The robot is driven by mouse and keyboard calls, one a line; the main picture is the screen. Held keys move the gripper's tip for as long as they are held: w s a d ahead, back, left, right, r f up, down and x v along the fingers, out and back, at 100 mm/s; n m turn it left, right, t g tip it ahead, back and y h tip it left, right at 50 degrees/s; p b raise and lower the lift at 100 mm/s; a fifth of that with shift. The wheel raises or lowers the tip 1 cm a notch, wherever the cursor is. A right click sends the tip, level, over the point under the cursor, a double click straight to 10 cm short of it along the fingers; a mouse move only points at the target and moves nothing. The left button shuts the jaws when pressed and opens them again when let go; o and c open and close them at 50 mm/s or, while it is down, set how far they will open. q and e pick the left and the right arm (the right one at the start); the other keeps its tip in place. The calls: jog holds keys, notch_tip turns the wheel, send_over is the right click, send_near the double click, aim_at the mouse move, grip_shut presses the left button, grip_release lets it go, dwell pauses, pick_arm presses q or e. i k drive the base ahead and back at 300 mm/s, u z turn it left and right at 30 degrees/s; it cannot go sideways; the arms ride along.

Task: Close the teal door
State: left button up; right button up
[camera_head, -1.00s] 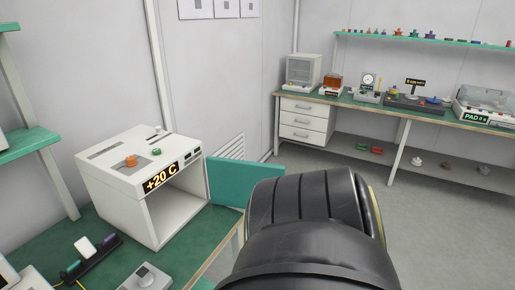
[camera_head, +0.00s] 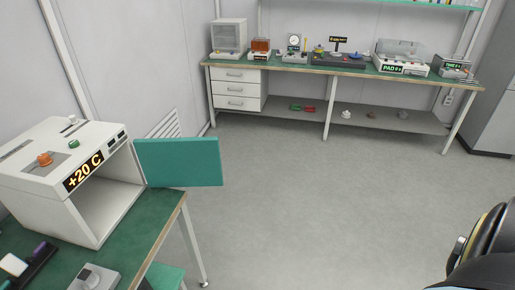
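The teal door (camera_head: 180,162) stands wide open, swung out from the right side of a white box-shaped chamber (camera_head: 32,213) marked "+20 C". The chamber's front opening is uncovered and its inside looks empty. The chamber sits on a green-topped bench at the left. Part of my arm, dark and rounded, shows at the lower right corner, well apart from the door. Neither of my grippers is in view.
The green bench (camera_head: 155,222) holds a grey device (camera_head: 94,278) and a dark rack (camera_head: 32,268) near its front. A teal stool (camera_head: 165,276) stands beside it. A long workbench (camera_head: 345,72) with instruments runs along the back wall. The grey floor between is clear.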

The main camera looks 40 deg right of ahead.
aim_at(170, 162)
jog(key=z, duration=1.6)
jog(key=i, duration=3.4)
jog(key=u, duration=4.1)
jog(key=i, duration=0.45)
jog(key=z, duration=0.1)
